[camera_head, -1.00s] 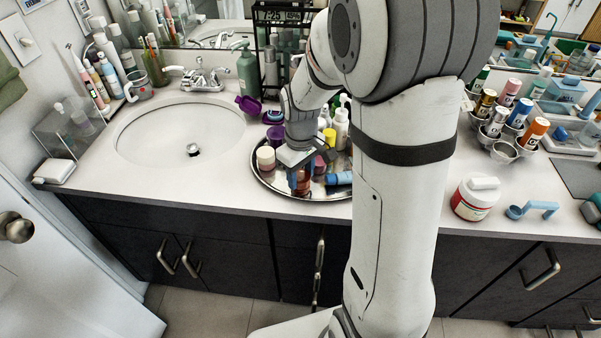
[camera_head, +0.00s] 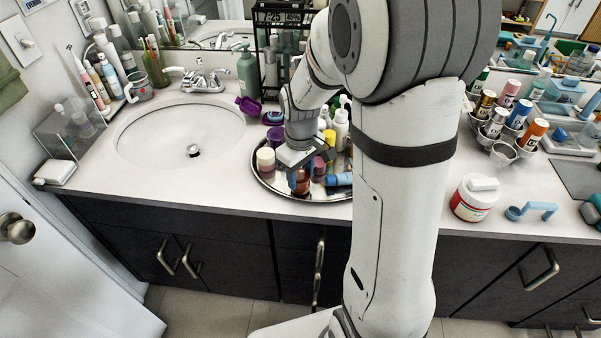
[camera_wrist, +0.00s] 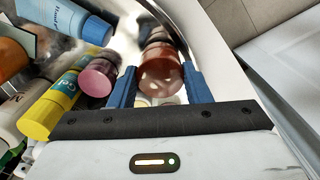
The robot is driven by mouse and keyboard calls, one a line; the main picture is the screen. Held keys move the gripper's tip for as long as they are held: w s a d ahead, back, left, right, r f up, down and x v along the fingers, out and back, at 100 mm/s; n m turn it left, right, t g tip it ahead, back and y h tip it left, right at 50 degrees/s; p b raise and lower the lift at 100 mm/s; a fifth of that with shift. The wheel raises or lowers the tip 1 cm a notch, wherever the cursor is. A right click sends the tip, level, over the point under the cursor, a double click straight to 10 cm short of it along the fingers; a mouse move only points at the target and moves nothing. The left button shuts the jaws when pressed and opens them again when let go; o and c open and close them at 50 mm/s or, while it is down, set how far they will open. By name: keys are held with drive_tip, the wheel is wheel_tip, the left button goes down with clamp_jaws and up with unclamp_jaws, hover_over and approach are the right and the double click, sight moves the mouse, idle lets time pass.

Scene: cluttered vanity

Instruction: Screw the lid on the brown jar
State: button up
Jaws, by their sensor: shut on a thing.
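The brown jar (camera_head: 303,187) stands on the round mirrored tray (camera_head: 277,186) near its front rim, directly under my gripper (camera_head: 298,178). In the wrist view a glossy reddish-brown round top, the lid (camera_wrist: 160,76), sits between the two blue fingers of my gripper (camera_wrist: 160,88), with one finger against each side. The lid and the jar body have nearly the same colour, so I cannot tell where one ends and how tightly they are seated. My gripper is shut on the lid.
The sink (camera_head: 180,135) is farther left.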

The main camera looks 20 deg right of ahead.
drive_tip(key=o, duration=0.6)
drive_tip(key=c, duration=0.6)
drive_tip(key=shift+o, duration=0.2)
drive_tip(key=shift+f, duration=0.25)
drive_tip(key=m, duration=0.4)
drive_tip(key=shift+m, duration=0.3)
drive_tip(key=shift+f+b, duration=0.15)
drive_tip(key=shift+b, duration=0.2)
